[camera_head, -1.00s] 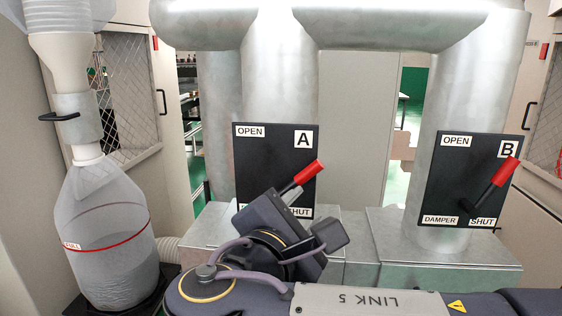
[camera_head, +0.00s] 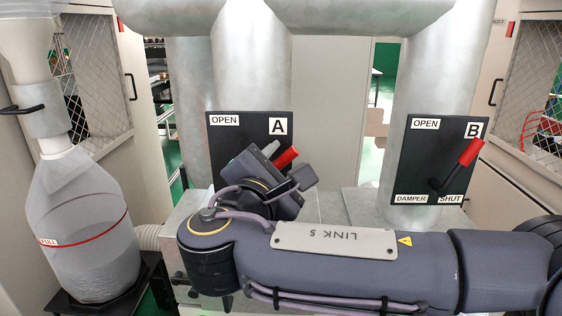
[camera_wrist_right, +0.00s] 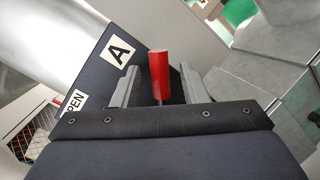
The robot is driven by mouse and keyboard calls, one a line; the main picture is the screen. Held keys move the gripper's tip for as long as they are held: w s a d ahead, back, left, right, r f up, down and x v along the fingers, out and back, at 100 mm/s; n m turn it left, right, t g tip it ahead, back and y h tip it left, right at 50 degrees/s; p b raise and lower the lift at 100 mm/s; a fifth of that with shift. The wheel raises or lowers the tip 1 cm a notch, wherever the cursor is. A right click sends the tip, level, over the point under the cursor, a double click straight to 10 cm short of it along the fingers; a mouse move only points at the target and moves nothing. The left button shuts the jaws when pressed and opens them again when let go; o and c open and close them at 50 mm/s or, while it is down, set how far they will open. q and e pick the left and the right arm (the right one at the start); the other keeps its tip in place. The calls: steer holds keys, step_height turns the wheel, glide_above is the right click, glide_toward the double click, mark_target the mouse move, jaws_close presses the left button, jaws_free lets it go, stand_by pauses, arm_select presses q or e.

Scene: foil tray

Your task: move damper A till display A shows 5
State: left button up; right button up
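Damper A is a black plate (camera_head: 230,135) marked A and OPEN on a grey duct, with a red-handled lever (camera_head: 287,157) pointing up and right. My right gripper (camera_head: 277,155) is at this lever and hides the plate's lower part in the head view. In the right wrist view, the red handle (camera_wrist_right: 158,65) stands between the two grey fingers of the right gripper (camera_wrist_right: 168,88). The fingers are apart, with a gap visible on both sides of the handle. Display A is not in view. My left gripper is not in view.
Damper B's plate (camera_head: 425,150) is on the right duct, its red lever (camera_head: 470,152) tilted up and right, above the SHUT label. A clear bag (camera_head: 85,230) marked FULL hangs at the left. Mesh-windowed cabinets (camera_head: 95,75) stand at both sides.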

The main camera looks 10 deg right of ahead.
jaws_close()
steer(key=shift+a+r+n+p, duration=0.3)
steer(key=shift+r+n+p, duration=0.3)
steer(key=shift+p, duration=0.35)
steer(key=shift+a+n+t, duration=0.1)
steer(key=shift+n+t, duration=0.2)
steer(key=shift+w+a+f, duration=0.1)
steer(key=shift+a+f, duration=0.05)
steer(key=shift+a, duration=0.05)
steer(key=shift+c, duration=2.3)
jaws_free()
steer(key=shift+d, duration=0.15)
steer(key=o, duration=0.5)
steer(key=shift+c, duration=0.2)
